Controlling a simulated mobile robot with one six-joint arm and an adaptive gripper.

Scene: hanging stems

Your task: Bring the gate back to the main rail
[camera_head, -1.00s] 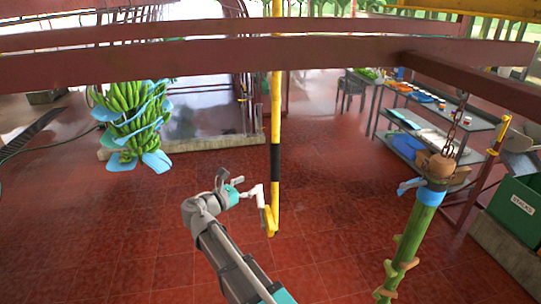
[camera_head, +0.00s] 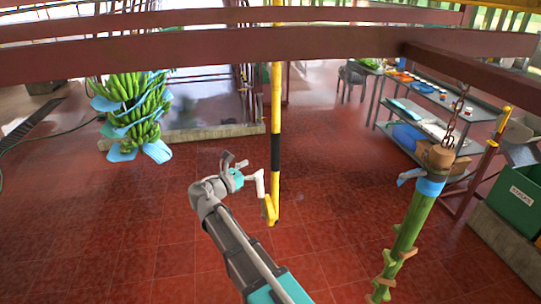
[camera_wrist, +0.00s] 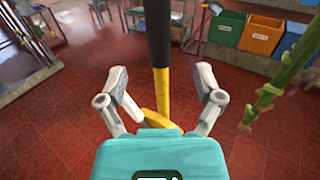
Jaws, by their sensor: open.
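A yellow pull pole (camera_head: 276,100) with a black band hangs down from the overhead rails and ends in a yellow foot (camera_head: 269,210). My gripper (camera_head: 246,169) is open and empty beside the pole, level with its lower part. In the wrist view the pole (camera_wrist: 158,28) stands ahead, between the spread fingers of my gripper (camera_wrist: 160,88); I cannot tell if a finger touches it. Dark red overhead beams (camera_head: 200,50) cross the top of the head view. I cannot pick out the gate or tell its position.
A green banana bunch (camera_head: 132,105) with blue sheets hangs left. A bare green stalk (camera_head: 412,230) hangs by a chain at right. A shelf table (camera_head: 440,122) and a green crate (camera_head: 515,205) stand at right. The tiled floor around the pole is clear.

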